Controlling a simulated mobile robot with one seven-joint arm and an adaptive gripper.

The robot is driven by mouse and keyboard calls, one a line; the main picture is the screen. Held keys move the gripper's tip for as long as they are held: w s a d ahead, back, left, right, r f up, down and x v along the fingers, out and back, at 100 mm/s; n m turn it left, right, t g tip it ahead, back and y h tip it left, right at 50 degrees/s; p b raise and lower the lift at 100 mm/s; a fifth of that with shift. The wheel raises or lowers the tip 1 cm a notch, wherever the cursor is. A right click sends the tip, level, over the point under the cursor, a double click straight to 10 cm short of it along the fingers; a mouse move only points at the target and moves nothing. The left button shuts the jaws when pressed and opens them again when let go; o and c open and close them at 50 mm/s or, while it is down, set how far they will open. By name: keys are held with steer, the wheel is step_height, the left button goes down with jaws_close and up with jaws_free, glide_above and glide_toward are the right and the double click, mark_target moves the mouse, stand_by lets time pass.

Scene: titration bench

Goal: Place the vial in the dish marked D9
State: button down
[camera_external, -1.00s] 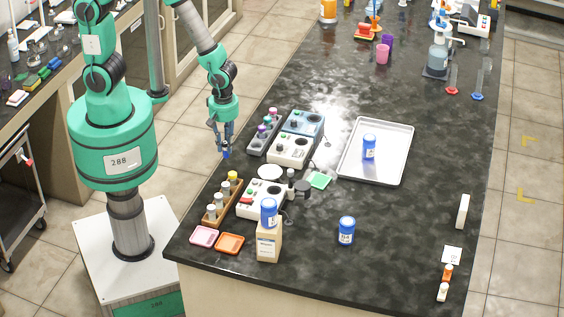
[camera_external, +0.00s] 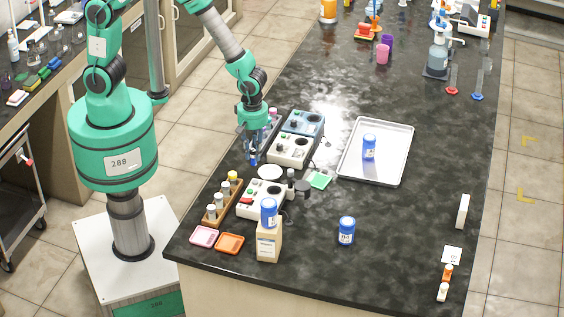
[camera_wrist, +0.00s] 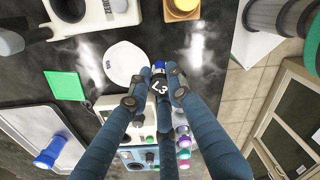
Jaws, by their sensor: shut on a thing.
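My gripper (camera_external: 252,160) is shut on a small vial with a blue top (camera_wrist: 158,67). In the wrist view the vial sits between the fingertips (camera_wrist: 157,88), with a white label that seems to read L3. In the external view my gripper is just left of the white round dish (camera_external: 270,172), near the left edge of the bench. This dish (camera_wrist: 124,60) lies beside the vial in the wrist view, flat and empty, with a small dark mark I cannot read. A pink dish (camera_external: 204,236), an orange dish (camera_external: 229,243) and a green square (camera_external: 319,180) also lie there, marks unreadable.
A rack of capped vials (camera_wrist: 183,142) and two control boxes (camera_external: 290,150) stand close by my gripper. Another device (camera_external: 258,198) and a vial rack (camera_external: 219,202) are in front of the white dish. A tray (camera_external: 400,165) holds a blue-capped bottle.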

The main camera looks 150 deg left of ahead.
steer(key=w+a, duration=0.2)
steer(key=a, duration=0.1)
steer(key=w+a, duration=0.1)
steer(key=w, duration=0.1)
steer(key=shift+a+f, duration=0.15)
steer(key=shift+f, duration=0.1)
steer(key=shift+f+b, duration=0.3)
steer(key=shift+f, duration=1.45)
steer(key=shift+f, duration=0.15)
steer(key=c, duration=1.6)
jaws_free()
step_height(320, 180, up, 12)
steer(key=shift+w+r+p, duration=0.1)
steer(key=shift+r+p, duration=0.05)
steer(key=shift+p, duration=0.45)
